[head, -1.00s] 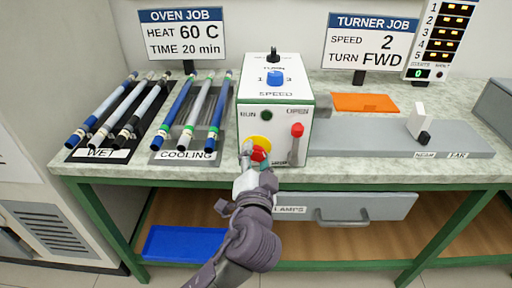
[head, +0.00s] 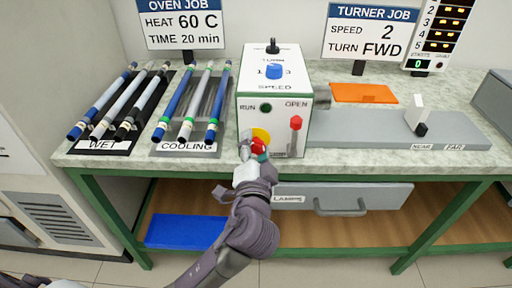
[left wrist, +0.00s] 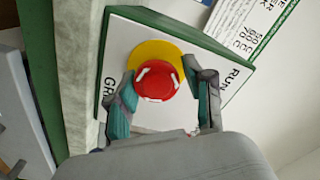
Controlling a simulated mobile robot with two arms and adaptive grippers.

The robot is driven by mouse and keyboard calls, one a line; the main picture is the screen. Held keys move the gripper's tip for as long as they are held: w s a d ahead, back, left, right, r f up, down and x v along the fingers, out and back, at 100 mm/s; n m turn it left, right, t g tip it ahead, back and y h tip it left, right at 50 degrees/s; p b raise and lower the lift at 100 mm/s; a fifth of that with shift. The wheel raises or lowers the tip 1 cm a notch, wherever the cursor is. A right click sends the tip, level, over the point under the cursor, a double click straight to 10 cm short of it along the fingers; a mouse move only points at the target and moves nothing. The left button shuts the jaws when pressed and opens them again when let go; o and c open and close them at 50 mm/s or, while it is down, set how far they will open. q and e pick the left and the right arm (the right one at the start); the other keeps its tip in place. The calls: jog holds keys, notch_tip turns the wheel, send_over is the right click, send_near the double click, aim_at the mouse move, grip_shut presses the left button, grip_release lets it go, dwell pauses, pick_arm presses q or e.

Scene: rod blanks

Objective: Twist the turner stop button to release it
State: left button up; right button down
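The red stop button (head: 258,146) sits on a yellow disc (head: 262,134) low on the front of the white and green turner box (head: 273,80). In the left wrist view the button (left wrist: 156,80) shows white marks on its face, and the yellow disc (left wrist: 150,52) shows behind it. My left gripper (head: 254,152) is at the button from the front. In the left wrist view its fingers (left wrist: 160,84) lie on opposite sides of the button, tips at its rim, and look shut on it. My right gripper is not in view.
A red-topped lever (head: 296,124) under OPEN stands close right of the button. A green RUN button (head: 265,107) is above it. Racks with rods (head: 185,147) lie left on the bench. A drawer (head: 385,197) is below, and a blue tray (head: 185,232) is on the shelf.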

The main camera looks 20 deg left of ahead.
pick_arm(q)
jog(key=shift+o, duration=1.1)
jog(key=shift+f, duration=0.1)
jog(key=shift+s+d, duration=0.1)
jog(key=v, duration=0.7)
jog(key=shift+s, duration=0.15)
